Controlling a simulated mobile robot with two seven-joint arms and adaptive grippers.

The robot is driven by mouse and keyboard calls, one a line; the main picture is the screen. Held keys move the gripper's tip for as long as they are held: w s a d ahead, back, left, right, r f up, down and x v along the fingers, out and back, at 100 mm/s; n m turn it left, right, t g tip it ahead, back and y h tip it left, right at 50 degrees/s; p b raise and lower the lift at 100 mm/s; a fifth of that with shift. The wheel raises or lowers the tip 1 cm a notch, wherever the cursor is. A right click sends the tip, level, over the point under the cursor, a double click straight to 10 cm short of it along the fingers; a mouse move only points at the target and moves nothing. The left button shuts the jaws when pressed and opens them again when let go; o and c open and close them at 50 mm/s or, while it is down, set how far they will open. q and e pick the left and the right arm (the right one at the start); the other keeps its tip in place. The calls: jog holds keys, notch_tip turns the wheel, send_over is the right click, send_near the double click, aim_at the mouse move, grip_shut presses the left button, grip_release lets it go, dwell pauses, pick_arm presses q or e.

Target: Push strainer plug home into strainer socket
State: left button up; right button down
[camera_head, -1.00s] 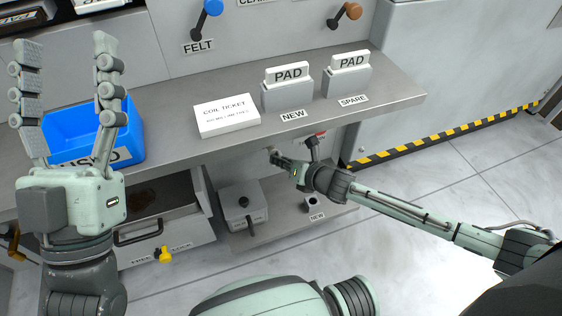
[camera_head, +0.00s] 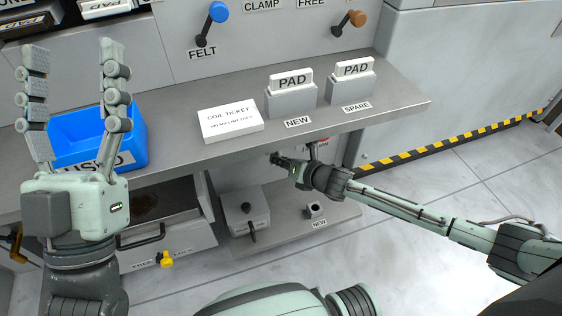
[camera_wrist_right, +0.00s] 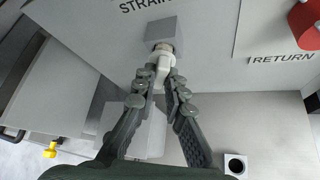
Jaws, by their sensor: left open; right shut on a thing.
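In the right wrist view, the strainer plug (camera_wrist_right: 162,66) is a pale white piece. My right gripper (camera_wrist_right: 162,80) is shut on it. The plug's front end meets the grey block of the strainer socket (camera_wrist_right: 164,35) on the panel, under lettering that begins "STRAIN". A ring shows at the joint; how deep the plug sits cannot be told. In the head view my right gripper (camera_head: 275,157) reaches under the counter, and the plug and socket are too small or hidden to make out. My left gripper (camera_head: 74,55) is open, empty and upright at the left.
A red knob (camera_wrist_right: 306,24) sits right of the socket near "RETURN". The counter (camera_head: 190,145) overhangs the right gripper. Below are a lidded box (camera_head: 245,212), a small holder (camera_head: 315,211) marked NEW and an open drawer (camera_head: 165,240). A blue bin (camera_head: 125,150) stands behind the left gripper.

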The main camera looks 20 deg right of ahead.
jog(key=shift+w, duration=0.65)
jog(key=c, duration=1.5)
grip_release()
jog(key=shift+s, duration=0.1)
jog(key=v, duration=1.2)
